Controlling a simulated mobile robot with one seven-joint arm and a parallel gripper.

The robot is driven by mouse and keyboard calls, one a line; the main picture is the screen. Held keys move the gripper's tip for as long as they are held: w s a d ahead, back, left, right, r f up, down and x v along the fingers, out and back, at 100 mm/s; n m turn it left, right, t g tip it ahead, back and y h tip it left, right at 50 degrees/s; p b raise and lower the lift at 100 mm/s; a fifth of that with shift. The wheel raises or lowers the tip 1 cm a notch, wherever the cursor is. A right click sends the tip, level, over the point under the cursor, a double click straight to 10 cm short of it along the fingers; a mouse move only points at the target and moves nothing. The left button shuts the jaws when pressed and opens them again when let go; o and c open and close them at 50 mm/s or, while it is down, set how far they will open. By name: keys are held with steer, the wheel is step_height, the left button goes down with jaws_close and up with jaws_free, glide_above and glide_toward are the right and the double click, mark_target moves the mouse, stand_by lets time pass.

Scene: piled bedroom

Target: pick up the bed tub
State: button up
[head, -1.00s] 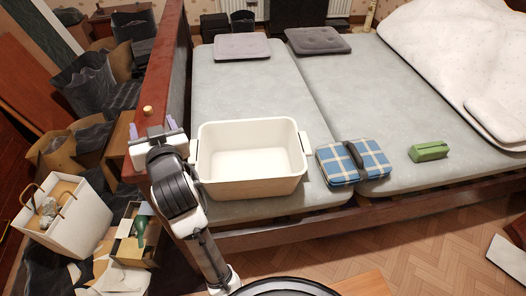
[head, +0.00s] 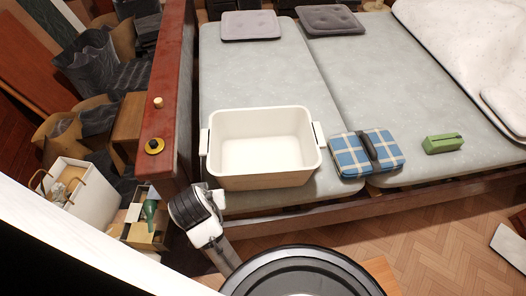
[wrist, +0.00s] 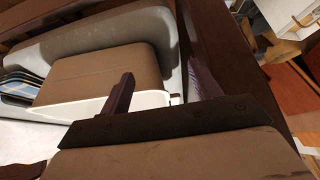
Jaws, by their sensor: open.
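The bed tub (head: 265,178) is a white, empty, open rectangular tub with a handle tab at each short end. It stands upright on the near end of the left grey mattress (head: 255,75). In the wrist view a pale and brown-shaded walled shape (wrist: 105,75), apparently the tub, lies beyond my fingers. Whether a finger touches the tub I cannot tell.
A blue plaid folded item (head: 350,157) lies just right of the tub, and a green box (head: 443,144) farther right. A red-brown bed board (head: 170,75) with knobs rises at the left. Boxes and bags (head: 85,190) crowd the floor beyond it.

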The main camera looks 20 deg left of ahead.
steer(key=w+a+p, duration=0.1)
steer(key=w+a, duration=0.2)
steer(key=w, duration=0.2)
steer(key=w+a+p, duration=0.1)
steer(key=w+a, duration=0.2)
steer(key=w, duration=0.2)
steer(key=w+a+p, duration=0.2)
steer(key=w+a, duration=0.1)
steer(key=w, duration=0.2)
steer(key=shift+w+a+r, duration=0.2)
steer(key=shift+w+a, duration=0.2)
steer(key=shift+p+x, duration=0.5)
steer(key=shift+x, duration=0.7)
steer(key=shift+w+a+f, duration=0.1)
steer(key=shift+w+f, duration=0.15)
steer(key=shift+f, duration=0.15)
jaws_close()
